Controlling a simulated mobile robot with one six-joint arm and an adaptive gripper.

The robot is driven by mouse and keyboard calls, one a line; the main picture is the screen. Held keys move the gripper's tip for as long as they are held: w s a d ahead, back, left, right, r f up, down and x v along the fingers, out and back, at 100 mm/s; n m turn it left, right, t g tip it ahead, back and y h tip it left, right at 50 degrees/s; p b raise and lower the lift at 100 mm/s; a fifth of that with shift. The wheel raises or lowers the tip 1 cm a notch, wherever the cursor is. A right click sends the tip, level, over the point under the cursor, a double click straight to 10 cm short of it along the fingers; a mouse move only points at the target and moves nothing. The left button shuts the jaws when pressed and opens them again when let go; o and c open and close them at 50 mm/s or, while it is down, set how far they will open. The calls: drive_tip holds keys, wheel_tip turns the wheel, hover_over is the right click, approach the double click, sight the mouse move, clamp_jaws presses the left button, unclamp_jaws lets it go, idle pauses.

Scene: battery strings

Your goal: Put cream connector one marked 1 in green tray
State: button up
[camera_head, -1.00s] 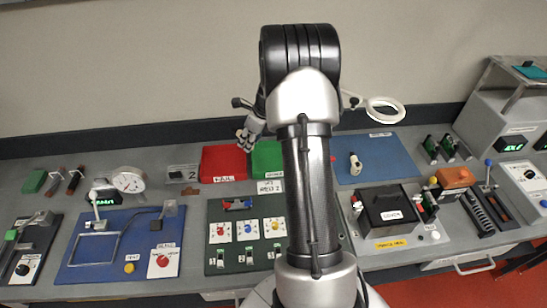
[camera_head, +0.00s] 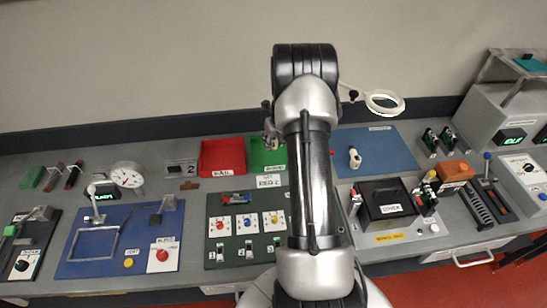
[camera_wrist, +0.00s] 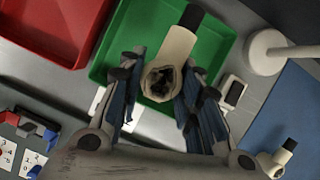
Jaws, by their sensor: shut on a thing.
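My gripper (camera_wrist: 160,95) is shut on a cream connector (camera_wrist: 177,50) with a black end. In the wrist view the connector lies between the two fingers, above the green tray (camera_wrist: 110,60). I cannot read any number on it. In the head view my gripper (camera_head: 270,132) is over the green tray (camera_head: 257,168), and my arm hides much of it. The held connector cannot be made out there. A second cream connector (camera_head: 354,158) stands on the blue mat (camera_head: 380,155) to the right, and it also shows in the wrist view (camera_wrist: 277,160).
A red tray (camera_head: 221,158) stands directly left of the green tray. A white ring magnifier (camera_head: 385,103) is raised at the right. A dark green switch panel (camera_head: 222,255) lies in front of the trays. A black box (camera_head: 385,197) stands to the right of my arm.

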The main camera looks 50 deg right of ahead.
wheel_tip(320, 180, down, 8)
drive_tip(key=shift+f+b, duration=0.1)
drive_tip(key=shift+b, duration=0.95)
drive_tip(key=o, duration=0.7)
drive_tip(key=shift+c, duration=0.2)
drive_tip(key=o, duration=0.5)
